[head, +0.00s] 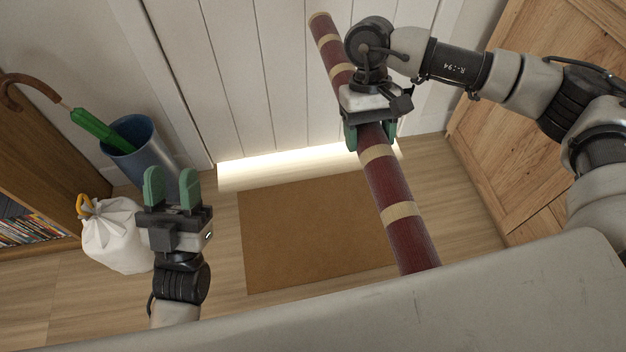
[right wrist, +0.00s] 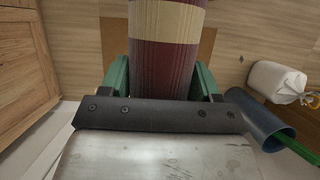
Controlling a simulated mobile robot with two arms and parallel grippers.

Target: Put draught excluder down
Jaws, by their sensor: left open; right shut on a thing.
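The draught excluder (head: 387,183) is a long dark red roll with beige bands. My right gripper (head: 370,137) is shut on it near its middle and holds it up, tilted, in front of the white door. Its near end is hidden behind my own body. In the right wrist view the draught excluder (right wrist: 166,50) lies between the green fingers of my right gripper (right wrist: 165,80). My left gripper (head: 172,188) is open and empty, left of the brown mat. A bright strip of light (head: 300,163) shows along the foot of the door (head: 260,80).
A brown mat (head: 290,235) lies on the wooden floor before the door. A blue bin (head: 145,155) with a green umbrella (head: 95,128) and a white bag (head: 112,238) stand at left. A shelf (head: 50,165) is far left; a wooden cabinet (head: 545,90) is at right.

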